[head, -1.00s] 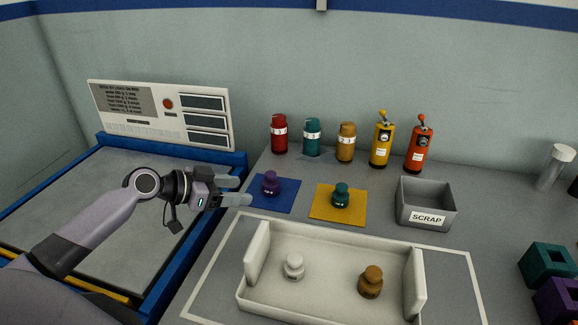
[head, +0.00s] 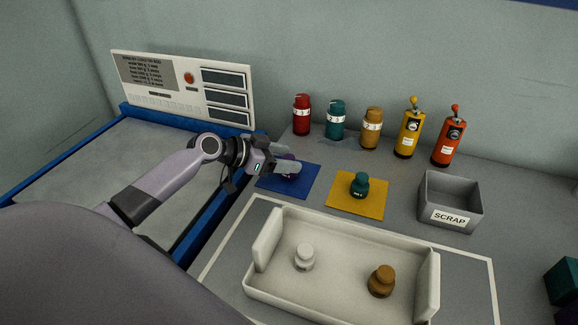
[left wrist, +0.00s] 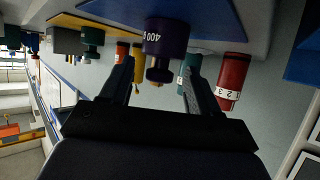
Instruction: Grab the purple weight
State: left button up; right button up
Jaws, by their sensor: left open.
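The purple weight (left wrist: 165,38) stands on the blue mat (head: 300,187). In the head view it is mostly hidden behind my left gripper's fingers. In the left wrist view, which is upside down, it shows clearly with "400" on its side and its knob lying between the two finger lines. My left gripper (head: 289,157) is open and empty, with its fingers spread on either side of the weight; I cannot tell whether they touch it. It also shows in the left wrist view (left wrist: 158,82). My right gripper is not in view.
A teal weight (head: 360,185) stands on a yellow mat (head: 342,206). A white tray (head: 340,236) holds a white weight (head: 304,257) and a brown weight (head: 381,281). Several bottles stand along the wall. A grey scrap bin (head: 449,200) is at right.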

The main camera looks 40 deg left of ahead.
pick_arm(q)
jog(key=shift+w+d+f, duration=0.35)
jog(key=shift+w, duration=0.2)
jog(key=shift+c, duration=0.2)
grip_shut()
